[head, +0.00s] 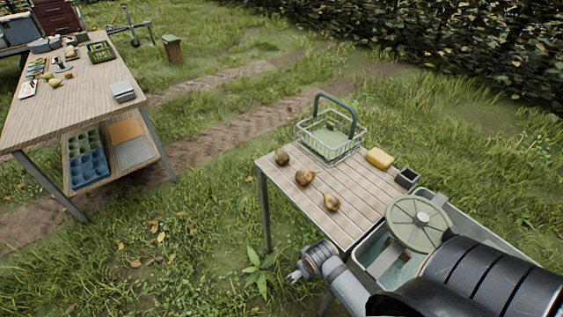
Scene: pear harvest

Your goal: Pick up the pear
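Three brownish pears lie in a diagonal row on the slatted wooden table: one at the back left (282,158), one in the middle (305,177) and one nearest me (331,202). An arm of mine comes in from the lower right, and its gripper, my right one (296,273), is at the table's near left corner, apart from the pears. Its fingers are small and point left; whether they are open or shut is unclear. My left gripper is out of view.
A wire basket (313,144) with a green handle stands at the table's back, beside a yellow block (380,158) and a small dark box (407,178). A basin (449,215) with a round green lid (418,222) adjoins the right. A cluttered workbench (80,95) stands far left; grass lies between.

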